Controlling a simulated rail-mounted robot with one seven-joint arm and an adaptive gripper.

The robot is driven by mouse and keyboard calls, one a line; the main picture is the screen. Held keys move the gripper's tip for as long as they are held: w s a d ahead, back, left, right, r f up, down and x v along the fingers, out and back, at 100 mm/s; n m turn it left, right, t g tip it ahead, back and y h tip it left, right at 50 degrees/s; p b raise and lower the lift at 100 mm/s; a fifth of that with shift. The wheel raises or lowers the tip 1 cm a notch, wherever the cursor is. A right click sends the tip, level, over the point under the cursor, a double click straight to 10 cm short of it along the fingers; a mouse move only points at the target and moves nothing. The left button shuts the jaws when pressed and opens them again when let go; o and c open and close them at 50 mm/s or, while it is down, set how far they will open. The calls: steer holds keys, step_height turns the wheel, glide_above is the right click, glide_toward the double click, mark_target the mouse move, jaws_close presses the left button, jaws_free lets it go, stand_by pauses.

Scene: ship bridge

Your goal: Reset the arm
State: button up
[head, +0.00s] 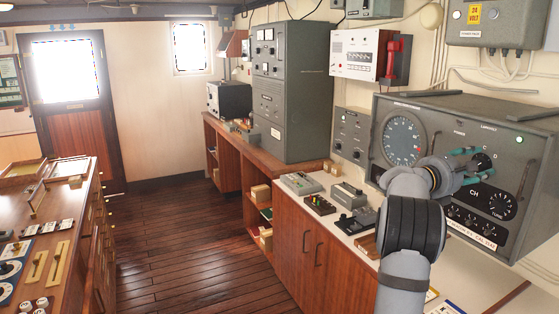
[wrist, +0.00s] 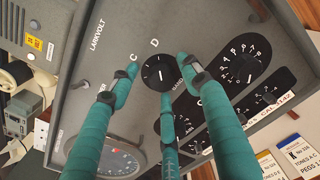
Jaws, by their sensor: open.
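My gripper (head: 482,163) is at the front of a grey radio set (head: 395,105) on the right-hand counter, with its teal fingers pointing at the panel. In the wrist view my gripper (wrist: 158,68) has three teal fingers spread apart, open. A small black rotary knob (wrist: 152,72) with a white pointer line shows between the fingertips, near the letters C and D. I cannot tell whether the fingers touch it. In the head view the fingers partly hide this knob. My arm reaches up from the bottom right of the head view.
A round dial (head: 402,140) and a larger tuning knob (head: 502,206) are on the same panel. Small devices (head: 300,183) stand on the white counter (head: 335,212). A red handset (head: 394,58) hangs above. The wooden floor (head: 190,230) is clear; a console (head: 75,215) stands left.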

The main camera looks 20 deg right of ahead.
steer(key=shift+s+a+n+p, duration=0.1)
steer(key=shift+a+n+p, duration=0.35)
steer(key=shift+a+n, duration=0.95)
